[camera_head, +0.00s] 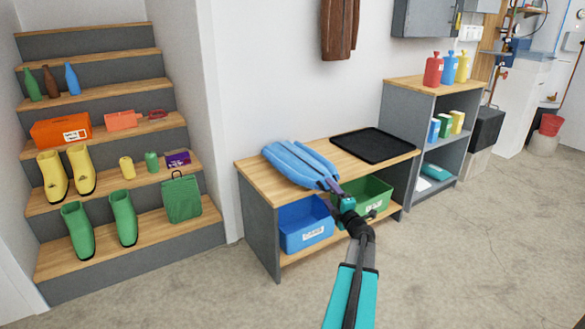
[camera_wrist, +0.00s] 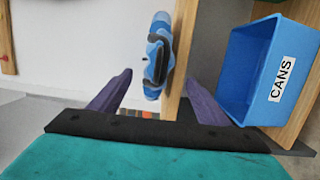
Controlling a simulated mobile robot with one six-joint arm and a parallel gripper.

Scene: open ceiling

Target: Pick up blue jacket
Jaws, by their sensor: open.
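The blue jacket (camera_head: 292,160) lies folded on the left part of the wooden bench top (camera_head: 252,172), near its front edge. In the wrist view the jacket (camera_wrist: 158,50) shows edge-on, ahead of and between my two purple fingers. My gripper (camera_head: 329,184) is at the jacket's front right end, over the bench's front edge. In the wrist view my gripper (camera_wrist: 157,88) is open, with nothing held between the fingertips. The head view does not show clearly whether a finger touches the jacket.
A black tray (camera_head: 374,144) lies on the bench's right part. Below are a blue bin (camera_head: 306,226), labelled CANS in the wrist view (camera_wrist: 245,75), and a green bin (camera_head: 368,200), partly behind my arm. Steps with boots and bottles stand left. The floor right is clear.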

